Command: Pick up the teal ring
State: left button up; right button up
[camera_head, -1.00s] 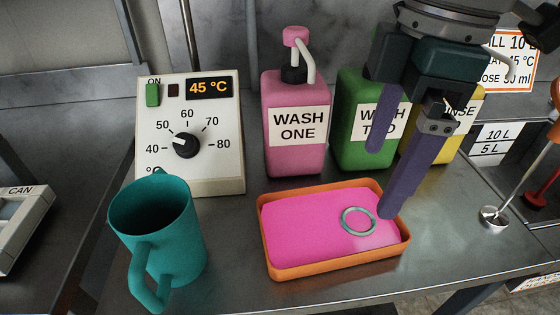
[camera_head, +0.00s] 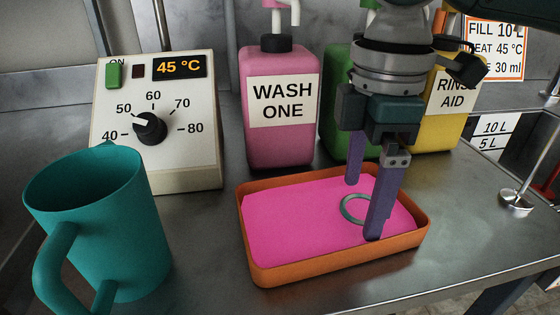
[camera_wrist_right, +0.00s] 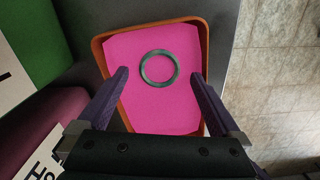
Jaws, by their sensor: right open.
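The teal ring (camera_head: 354,208) lies flat on the pink mat inside an orange tray (camera_head: 252,266). Part of it is hidden behind a finger of my right gripper (camera_head: 365,204) in the head view. My right gripper is open and empty, its purple fingers pointing down over the right part of the tray. In the right wrist view the whole ring (camera_wrist_right: 145,67) shows ahead of the gripper (camera_wrist_right: 162,72), roughly between the lines of the two fingers and touching neither. My left gripper is not in view.
A teal jug (camera_head: 115,230) stands left of the tray. A control box (camera_head: 160,165) with a dial is behind it. Pink (camera_head: 280,150), green (camera_head: 335,110) and yellow (camera_head: 440,125) bottles stand behind the tray. A ladle (camera_head: 515,200) is at the right. The steel counter in front is clear.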

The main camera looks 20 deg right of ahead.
jog(key=shift+f, duration=0.85)
jog(key=shift+c, duration=0.4)
jog(key=c, duration=1.3)
jog(key=shift+r, duration=0.1)
